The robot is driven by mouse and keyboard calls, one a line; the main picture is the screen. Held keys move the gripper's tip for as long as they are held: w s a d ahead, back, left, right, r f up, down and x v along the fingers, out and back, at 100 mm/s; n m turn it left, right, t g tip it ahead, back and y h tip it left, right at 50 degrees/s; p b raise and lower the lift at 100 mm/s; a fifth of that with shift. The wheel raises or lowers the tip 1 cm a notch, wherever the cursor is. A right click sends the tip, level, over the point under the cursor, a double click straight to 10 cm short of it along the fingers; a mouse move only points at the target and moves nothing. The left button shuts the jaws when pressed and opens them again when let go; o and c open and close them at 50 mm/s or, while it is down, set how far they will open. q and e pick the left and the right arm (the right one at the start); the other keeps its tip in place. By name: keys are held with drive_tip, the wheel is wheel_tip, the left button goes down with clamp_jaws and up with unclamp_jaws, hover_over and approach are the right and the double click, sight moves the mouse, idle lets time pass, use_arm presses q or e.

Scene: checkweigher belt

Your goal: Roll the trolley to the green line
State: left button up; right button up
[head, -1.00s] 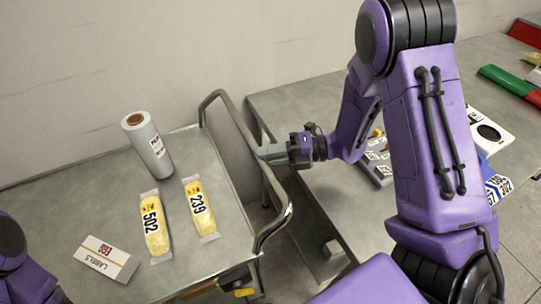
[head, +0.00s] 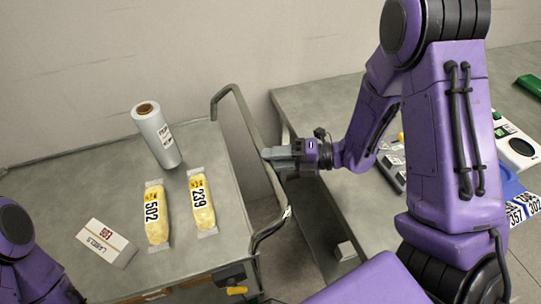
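The trolley (head: 95,178) is a grey metal cart at the left, with a bent tube handle (head: 276,189) along its right end. My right gripper (head: 267,154) is at the middle of this handle, and its grey fingers appear closed on the tube. Their tips partly hide the tube there. My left gripper is out of view; only part of my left arm shows at the left edge. No green line is visible in this view.
On the trolley stand a film roll (head: 160,140), two yellow packs, 502 (head: 157,212) and 239 (head: 201,203), and a labels box (head: 106,243). A grey bench (head: 320,110) stands right of the trolley across a narrow gap. A wall runs behind.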

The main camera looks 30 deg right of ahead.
drive_tip(key=shift+o, duration=0.3)
drive_tip(key=shift+w, duration=0.1)
drive_tip(key=b+v, duration=0.1)
drive_tip(key=v, duration=0.9)
drive_tip(key=shift+b, duration=0.3)
drive_tip(key=shift+w+d, duration=0.1)
